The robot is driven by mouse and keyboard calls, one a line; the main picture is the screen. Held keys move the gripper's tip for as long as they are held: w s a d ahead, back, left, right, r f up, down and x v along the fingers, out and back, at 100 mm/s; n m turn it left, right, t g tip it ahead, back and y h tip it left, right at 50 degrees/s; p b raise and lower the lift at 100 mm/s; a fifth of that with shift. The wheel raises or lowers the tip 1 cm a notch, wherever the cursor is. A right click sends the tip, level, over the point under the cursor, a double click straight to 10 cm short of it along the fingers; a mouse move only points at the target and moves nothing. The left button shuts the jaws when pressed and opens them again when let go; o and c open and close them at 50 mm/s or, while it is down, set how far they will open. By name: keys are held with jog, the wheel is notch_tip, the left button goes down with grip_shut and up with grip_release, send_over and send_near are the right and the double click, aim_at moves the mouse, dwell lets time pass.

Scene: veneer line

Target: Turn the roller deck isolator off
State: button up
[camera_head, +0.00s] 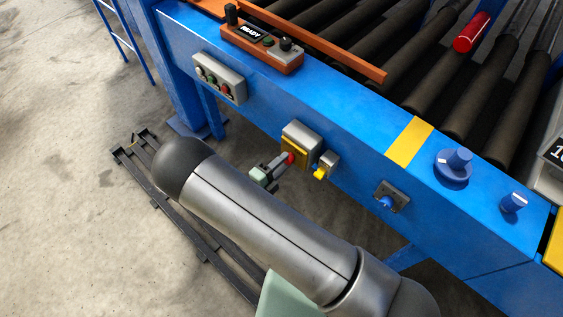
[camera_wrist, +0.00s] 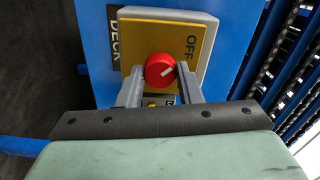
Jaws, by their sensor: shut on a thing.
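The isolator is a grey box (camera_head: 302,131) with a yellow plate and a red knob (camera_head: 290,158) on the blue frame's side. In the wrist view, its yellow plate (camera_wrist: 205,30) carries the word OFF at the upper right, and a dark DECK label (camera_wrist: 115,38) is beside it. My gripper (camera_wrist: 160,86) is shut on the red knob, one finger on each side. It also shows from the side in the head view (camera_head: 283,164).
A grey box with a yellow part (camera_head: 320,173) sits close to the right of the isolator. A blue knob on a plate (camera_head: 387,201) is further right. A push-button box (camera_head: 219,78) is to the left. An orange READY panel (camera_head: 262,44) and dark rollers lie above.

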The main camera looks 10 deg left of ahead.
jog(key=shift+s+n, duration=0.1)
jog(key=shift+n, duration=0.2)
jog(key=o, duration=1)
jog(key=b+v, duration=0.2)
jog(key=v, duration=1.5)
jog(key=shift+s, duration=0.15)
